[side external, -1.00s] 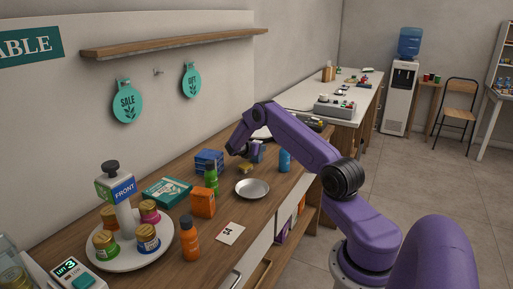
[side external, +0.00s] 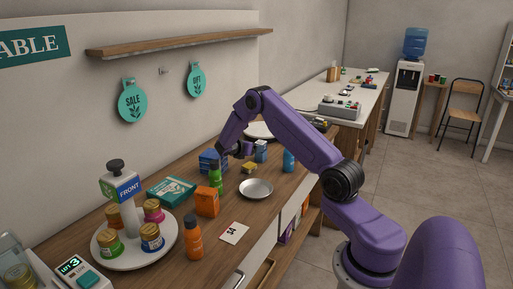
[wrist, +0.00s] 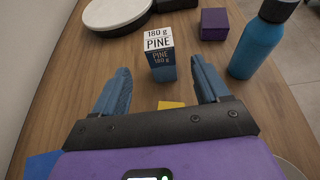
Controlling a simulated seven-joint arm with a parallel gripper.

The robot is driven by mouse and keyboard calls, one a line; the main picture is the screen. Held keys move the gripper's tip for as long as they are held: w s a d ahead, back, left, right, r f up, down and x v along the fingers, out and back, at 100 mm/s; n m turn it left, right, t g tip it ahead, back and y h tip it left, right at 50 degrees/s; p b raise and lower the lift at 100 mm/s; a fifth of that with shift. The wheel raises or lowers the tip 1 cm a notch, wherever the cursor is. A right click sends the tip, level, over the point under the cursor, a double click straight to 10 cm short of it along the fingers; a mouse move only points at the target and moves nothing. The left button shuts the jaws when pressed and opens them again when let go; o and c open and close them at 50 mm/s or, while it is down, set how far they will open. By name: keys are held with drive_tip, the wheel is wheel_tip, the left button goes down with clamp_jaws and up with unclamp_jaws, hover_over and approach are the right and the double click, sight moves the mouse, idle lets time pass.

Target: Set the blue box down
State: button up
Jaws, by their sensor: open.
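The small blue box (side external: 261,152) stands upright on the wooden counter; in the wrist view its white label reads "180 g PINE" (wrist: 162,62). My gripper (side external: 246,149) is low over the counter, to the left of the box in the side view. In the wrist view, my gripper (wrist: 160,78) is open, its two blue fingers spread, with the box just ahead, between and beyond the tips. Nothing is held. The box's underside is hidden.
A larger dark blue box (side external: 209,160) and a green bottle (side external: 215,177) stand close to my gripper. A yellow item (wrist: 171,104) lies below the fingers. A blue bottle (wrist: 259,42) and a purple box (wrist: 214,24) stand beyond at right. A white plate (side external: 256,188) lies in front.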

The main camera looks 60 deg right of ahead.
drive_tip(key=shift+v, duration=1.4)
drive_tip(key=shift+a, duration=0.15)
drive_tip(key=s+a+r+m+t+y, duration=0.1)
drive_tip(key=s+a+r+y, duration=0.15)
drive_tip(key=a, duration=0.75)
drive_tip(key=s+a+r+m+t+y, duration=0.1)
drive_tip(key=s+a+r+y, duration=0.15)
drive_tip(key=a, duration=0.65)
drive_tip(key=s+a+r+m+t+y, duration=0.15)
drive_tip(key=s+a+r, duration=0.25)
drive_tip(key=a, duration=0.6)
drive_tip(key=s+a+m+g+y, duration=0.1)
drive_tip(key=s+a+y, duration=0.2)
drive_tip(key=s, duration=1.1)
drive_tip(key=s+a+m+g+y, duration=0.1)
drive_tip(key=s+a+y, duration=0.3)
drive_tip(key=s+a, duration=0.5)
drive_tip(key=shift+s+r+g, duration=0.3)
drive_tip(key=shift+s+g, duration=0.35)
drive_tip(key=shift+s, duration=1.7)
